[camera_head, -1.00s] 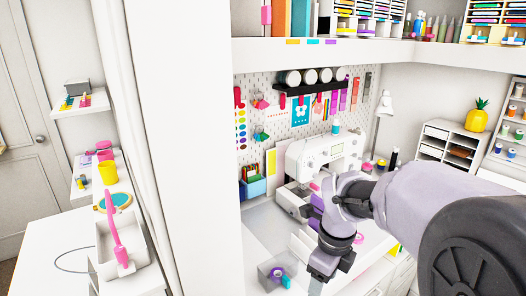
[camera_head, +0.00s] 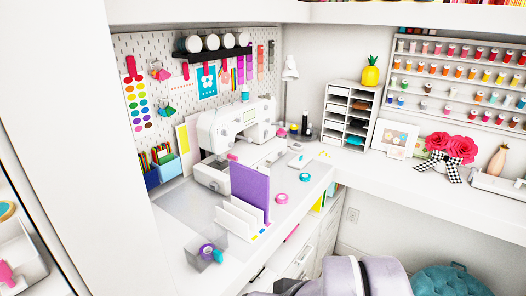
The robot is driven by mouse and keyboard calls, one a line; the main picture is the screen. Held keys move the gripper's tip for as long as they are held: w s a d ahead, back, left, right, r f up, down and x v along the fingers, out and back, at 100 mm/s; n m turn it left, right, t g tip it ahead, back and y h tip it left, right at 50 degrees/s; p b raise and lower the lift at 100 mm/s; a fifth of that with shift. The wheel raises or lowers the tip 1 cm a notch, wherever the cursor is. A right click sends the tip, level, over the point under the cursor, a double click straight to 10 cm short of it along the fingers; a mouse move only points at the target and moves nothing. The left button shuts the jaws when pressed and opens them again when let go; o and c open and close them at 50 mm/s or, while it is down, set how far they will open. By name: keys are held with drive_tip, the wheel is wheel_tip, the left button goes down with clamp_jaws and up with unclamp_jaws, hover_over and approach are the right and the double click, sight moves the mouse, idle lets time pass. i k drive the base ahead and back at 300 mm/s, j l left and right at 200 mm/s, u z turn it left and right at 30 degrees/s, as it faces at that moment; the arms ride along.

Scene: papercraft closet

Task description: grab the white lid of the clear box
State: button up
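A small see-through greyish box (camera_head: 194,262) stands near the front edge of the white desk (camera_head: 178,273), left of centre at the bottom. A purple tape roll (camera_head: 206,250) and a teal piece (camera_head: 218,256) show at it; I cannot tell whether they are inside. I cannot make out a white lid on it. Only a pale lilac part of my arm shows at the bottom edge, right of the box.
A white rack with a purple sheet (camera_head: 248,190) stands behind the box. The sewing machine (camera_head: 238,122) is farther back. Tape rolls (camera_head: 281,198) lie to the right. A white wall edge is at left; a teal stool (camera_head: 450,280) is at lower right.

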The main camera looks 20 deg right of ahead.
sight(300, 161)
drive_tip(key=i+l, duration=0.8)
drive_tip(key=l, duration=0.25)
drive_tip(key=i+l, duration=0.8)
drive_tip(key=l, duration=0.25)
